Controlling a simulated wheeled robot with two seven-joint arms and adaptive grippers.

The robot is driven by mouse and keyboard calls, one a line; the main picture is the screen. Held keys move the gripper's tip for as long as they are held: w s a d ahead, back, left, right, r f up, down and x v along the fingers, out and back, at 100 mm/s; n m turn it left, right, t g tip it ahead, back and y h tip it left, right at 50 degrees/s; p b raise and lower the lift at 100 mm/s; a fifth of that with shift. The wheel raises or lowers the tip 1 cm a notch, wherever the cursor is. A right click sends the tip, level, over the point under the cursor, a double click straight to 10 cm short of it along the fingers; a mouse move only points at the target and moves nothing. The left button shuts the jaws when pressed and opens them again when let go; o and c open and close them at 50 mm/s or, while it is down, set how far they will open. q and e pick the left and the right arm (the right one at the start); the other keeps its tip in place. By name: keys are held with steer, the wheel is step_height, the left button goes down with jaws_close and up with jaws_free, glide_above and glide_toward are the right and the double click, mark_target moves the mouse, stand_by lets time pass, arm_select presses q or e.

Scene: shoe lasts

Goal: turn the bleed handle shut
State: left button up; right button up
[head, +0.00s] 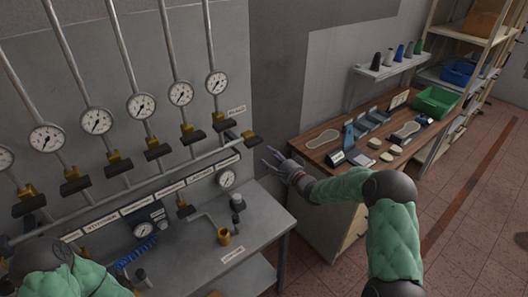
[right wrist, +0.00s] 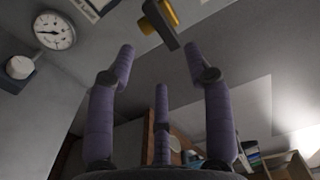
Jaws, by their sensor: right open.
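A brass valve with a dark lever handle (head: 250,138) sits at the right end of the long pipe, below a small label (head: 237,110) whose text I cannot read surely. I take it as the bleed handle. In the right wrist view, a dark handle with a brass body (right wrist: 160,20) shows at the top, beyond the fingertips. My right gripper (head: 271,157) is open and empty, just below and right of the valve and apart from it. Its spread fingers (right wrist: 160,70) also show in the right wrist view. My left arm enters at the bottom left; its gripper is out of view.
Several gauges (head: 141,106) and similar dark-handled valves (head: 192,133) line the panel. A grey bench (head: 258,225) stands below with a brass fitting (head: 224,236). A wooden worktop (head: 315,160) with shoe parts and a green bin (head: 436,101) lies to the right.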

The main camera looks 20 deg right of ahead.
steer(key=shift+v, duration=1)
steer(key=s+a+f+n+g+h, duration=0.1)
steer(key=s+a+f+g, duration=0.3)
steer(key=f, duration=0.5)
steer(key=s+a+f+n+g+h, duration=0.1)
steer(key=s+f+n, duration=0.1)
steer(key=s+f, duration=0.5)
steer(key=s+a+f+n+g+h, duration=0.1)
steer(key=s+a+f+g, duration=0.25)
steer(key=f, duration=0.65)
steer(key=s+a+f+n+g, duration=0.2)
steer(key=s+a+f+g, duration=0.1)
steer(key=s, duration=0.6)
steer(key=s+a+f+n+g, duration=0.2)
steer(key=s+f, duration=0.1)
steer(key=s, duration=0.7)
steer(key=s+a+f+n+g, duration=0.2)
steer(key=s+a+f+g, duration=0.1)
steer(key=s, duration=0.6)
step_height(320, 180, down, 13)
steer(key=a+n+b, duration=0.1)
steer(key=b, duration=1.4)
steer(key=shift+w+a+f+n+y, duration=0.2)
steer(key=shift+w+f+n+y, duration=0.05)
steer(key=shift+w+n+y, duration=0.15)
